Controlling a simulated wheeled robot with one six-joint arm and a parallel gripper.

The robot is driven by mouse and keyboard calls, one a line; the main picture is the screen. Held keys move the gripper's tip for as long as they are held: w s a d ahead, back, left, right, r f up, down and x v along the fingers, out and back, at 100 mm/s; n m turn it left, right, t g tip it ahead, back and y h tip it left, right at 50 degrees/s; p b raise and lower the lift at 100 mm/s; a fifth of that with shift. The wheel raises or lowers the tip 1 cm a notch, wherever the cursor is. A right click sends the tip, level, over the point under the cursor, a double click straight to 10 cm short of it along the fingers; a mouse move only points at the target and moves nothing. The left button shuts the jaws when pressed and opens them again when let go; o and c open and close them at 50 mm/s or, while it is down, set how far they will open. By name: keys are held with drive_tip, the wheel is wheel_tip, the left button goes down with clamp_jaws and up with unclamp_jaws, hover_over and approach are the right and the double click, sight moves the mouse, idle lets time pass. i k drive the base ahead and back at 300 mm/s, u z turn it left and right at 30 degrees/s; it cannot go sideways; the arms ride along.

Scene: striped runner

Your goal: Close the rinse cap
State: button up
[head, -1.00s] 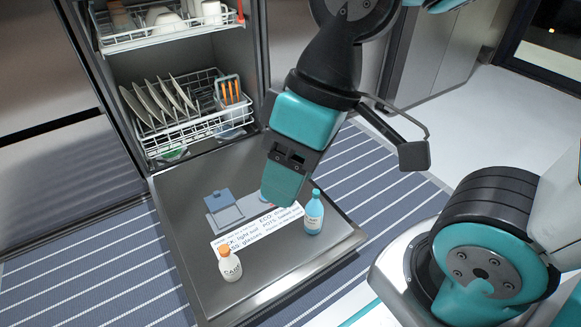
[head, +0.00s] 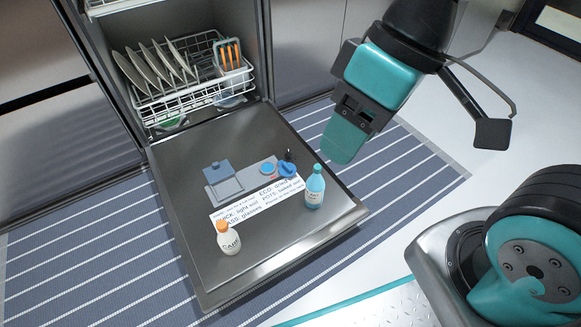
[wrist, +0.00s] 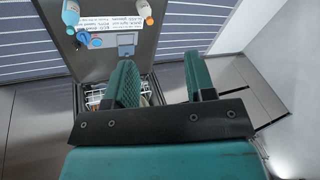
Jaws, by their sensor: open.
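The rinse cap (head: 287,170) is a small blue round cap on the dispenser panel of the open dishwasher door (head: 290,240). It appears swung aside, to the right of a light blue round opening (head: 267,169). The cap (wrist: 83,38) and the opening (wrist: 97,43) also show in the wrist view. My gripper (head: 345,140) is to the right of the cap and above the door's right side, apart from it. In the wrist view my gripper (wrist: 161,78) shows two green fingers spread wide with nothing between them.
A blue bottle (head: 315,188) stands just right of the panel. A white bottle with an orange top (head: 228,238) stands near the door's front edge. A grey-blue flap (head: 217,173) stands open left of the opening. A rack of plates (head: 180,90) is behind.

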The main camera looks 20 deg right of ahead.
sight(287, 169)
drive_tip(key=z, duration=1)
drive_tip(key=k, duration=1.25)
drive_tip(key=z, duration=0.95)
drive_tip(key=i, duration=0.7)
drive_tip(key=u, duration=0.7)
drive_tip(key=i, duration=1.05)
drive_tip(key=u, duration=1.3)
drive_tip(key=i, duration=0.55)
drive_tip(key=u, duration=0.4)
